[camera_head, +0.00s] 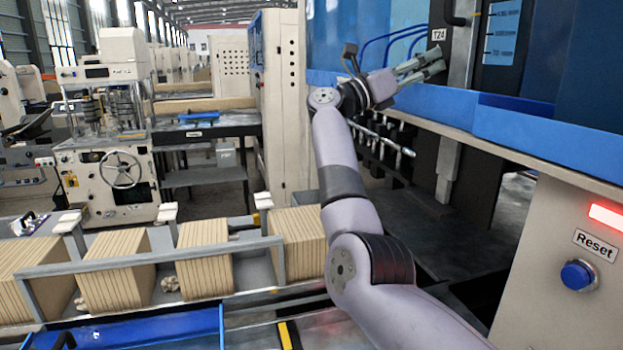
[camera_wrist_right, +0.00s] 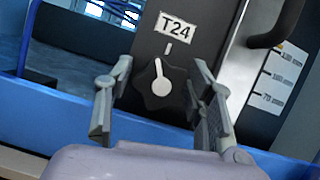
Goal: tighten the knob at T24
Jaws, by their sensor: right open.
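The knob (camera_wrist_right: 160,84) at T24 is black with a light grey pointer. It sits on a dark panel under the T24 label (camera_wrist_right: 177,25) in the right wrist view, with a short light mark just above it. The label also shows in the head view (camera_head: 438,34), where I cannot make out the knob. My right gripper (camera_head: 438,62) is open in front of the panel. In the right wrist view its fingers (camera_wrist_right: 160,108) stand on both sides of the knob, apart from each other and empty. I cannot tell how near the fingertips are to the knob. My left gripper is not in view.
A blue rail (camera_head: 560,138) runs below the panel. A black handle (camera_wrist_right: 276,24) and a millimetre scale (camera_wrist_right: 278,78) are right of the knob. A blue Reset button (camera_head: 578,275) and a lit red lamp (camera_head: 606,216) are at the right. Stacked brown boards (camera_head: 117,265) stand at lower left.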

